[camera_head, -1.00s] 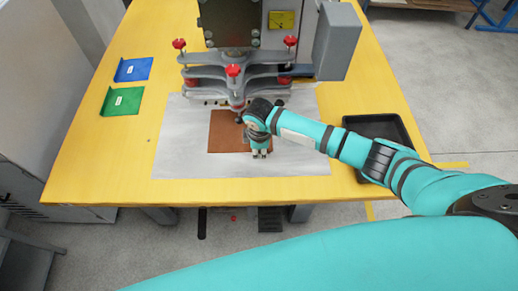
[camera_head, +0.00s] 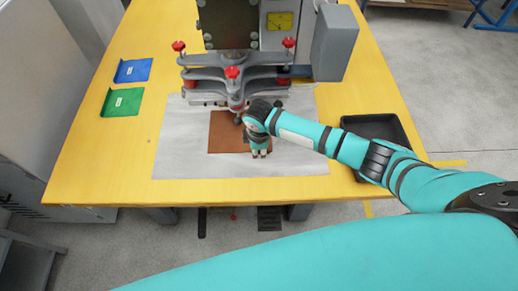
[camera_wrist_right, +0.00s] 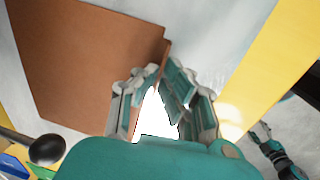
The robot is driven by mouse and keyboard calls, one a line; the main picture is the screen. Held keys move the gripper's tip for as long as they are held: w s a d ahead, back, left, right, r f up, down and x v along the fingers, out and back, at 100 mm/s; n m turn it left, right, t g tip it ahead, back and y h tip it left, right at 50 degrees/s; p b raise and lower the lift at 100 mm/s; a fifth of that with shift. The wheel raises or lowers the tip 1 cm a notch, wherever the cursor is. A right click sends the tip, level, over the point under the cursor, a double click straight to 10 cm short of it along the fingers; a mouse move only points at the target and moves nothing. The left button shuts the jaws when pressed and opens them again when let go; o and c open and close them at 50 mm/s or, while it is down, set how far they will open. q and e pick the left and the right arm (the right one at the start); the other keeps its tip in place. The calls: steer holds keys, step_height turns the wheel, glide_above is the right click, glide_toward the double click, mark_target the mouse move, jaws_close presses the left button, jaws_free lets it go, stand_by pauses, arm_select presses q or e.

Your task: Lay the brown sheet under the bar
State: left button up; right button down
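The brown sheet (camera_head: 225,133) lies flat on a pale grey mat (camera_head: 180,155), with its far edge close in front of the machine's grey bar assembly (camera_head: 235,87). I cannot tell whether that edge reaches under the bar. My right gripper (camera_head: 259,154) points down at the sheet's right side and hides part of it.
A black tray (camera_head: 402,130) stands on the yellow table (camera_head: 110,160) at the right. Blue (camera_head: 133,70) and green (camera_head: 122,102) labelled holders lie at the left. Red knobs (camera_head: 233,72) and a black ball-ended lever (camera_wrist_right: 45,150) project from the machine.

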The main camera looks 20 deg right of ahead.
stand_by(0.8)
steer(key=c, duration=1.4)
jaws_free()
steer(key=shift+p, duration=0.3)
